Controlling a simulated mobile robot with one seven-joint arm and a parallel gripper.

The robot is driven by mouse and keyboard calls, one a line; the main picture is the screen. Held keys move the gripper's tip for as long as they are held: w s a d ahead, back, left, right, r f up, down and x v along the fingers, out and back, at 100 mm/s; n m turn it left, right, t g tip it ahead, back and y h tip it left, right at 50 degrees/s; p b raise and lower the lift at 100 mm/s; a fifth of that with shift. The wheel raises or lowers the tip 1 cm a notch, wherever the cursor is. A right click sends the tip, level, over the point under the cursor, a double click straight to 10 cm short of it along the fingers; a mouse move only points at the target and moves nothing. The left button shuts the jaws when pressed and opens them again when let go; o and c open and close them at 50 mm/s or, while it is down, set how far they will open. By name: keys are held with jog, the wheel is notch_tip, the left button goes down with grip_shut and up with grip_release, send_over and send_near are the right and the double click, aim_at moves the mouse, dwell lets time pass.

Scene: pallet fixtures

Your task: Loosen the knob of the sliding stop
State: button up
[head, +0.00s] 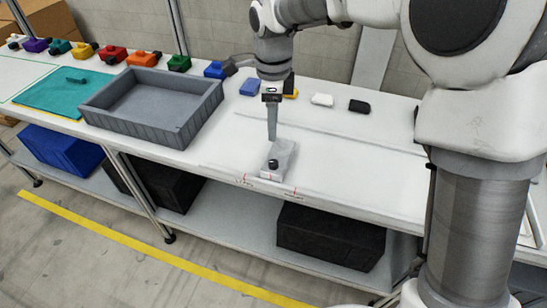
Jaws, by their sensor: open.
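The sliding stop (284,152) is a light grey block near the front edge of the white bench, right of the middle of the grey tray. Its knob (272,164) is small, round and black and sits on the near end of the stop. My gripper (272,137) points down over the far end of the stop, behind the knob in this view. It is open and its fingers overlap in the picture, so the gap between them is hidden. I see nothing held. I cannot tell how far its tips are above the stop.
A grey tray (96,105) stands on the left, beside a teal mat (42,97). Several coloured blocks line the back edge, including a black one (360,106) and a white one (322,99). Red marks (268,187) lie at the front edge. The bench right of the stop is clear.

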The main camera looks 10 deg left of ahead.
aim_at(273, 162)
notch_tip(273, 162, down, 12)
jog(key=shift+f+b, duration=0.2)
jog(key=shift+b, duration=0.45)
grip_shut()
